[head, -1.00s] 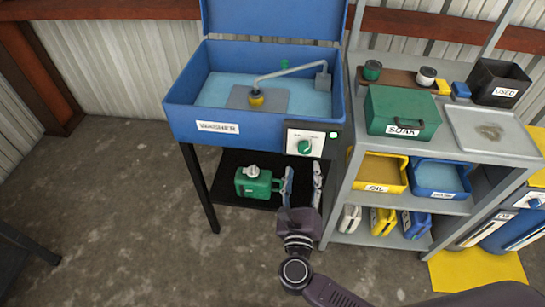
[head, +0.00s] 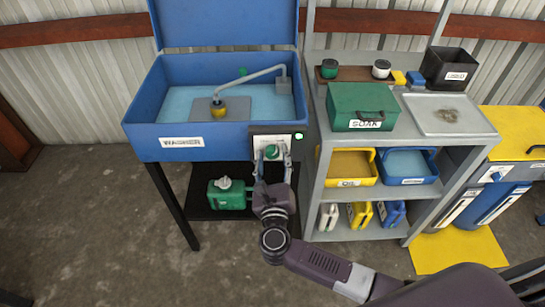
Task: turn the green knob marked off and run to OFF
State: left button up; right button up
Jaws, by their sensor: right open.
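The green knob (head: 271,152) sits on the white-faced control panel (head: 285,139) at the front right of the blue parts washer (head: 215,140). The knob's markings and pointer are too small to read. My right gripper (head: 272,162) is in front of the panel, fingers pointing up at it. It is open, with one finger at each side of the knob; I cannot tell whether they touch it. My left gripper is not in view.
A green can (head: 228,195) stands on the black shelf under the washer. Right of it is a grey shelf unit (head: 400,139) with a green SOAK box (head: 361,105), a yellow bin (head: 347,168) and a blue bin (head: 410,165).

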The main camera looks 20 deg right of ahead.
jog(key=c, duration=1)
jog(key=shift+c, duration=0.7)
jog(key=n+p, duration=0.2)
jog(key=n, duration=0.1)
jog(key=shift+r+n, duration=0.1)
jog(key=shift+n, duration=0.2)
jog(key=n+p, duration=0.2)
jog(key=n, duration=0.1)
jog(key=shift+n+p, duration=0.3)
jog(key=shift+p, duration=0.1)
jog(key=n+p, duration=0.2)
jog(key=n, duration=0.2)
jog(key=shift+n+p, duration=0.75)
jog(key=shift+n, duration=0.55)
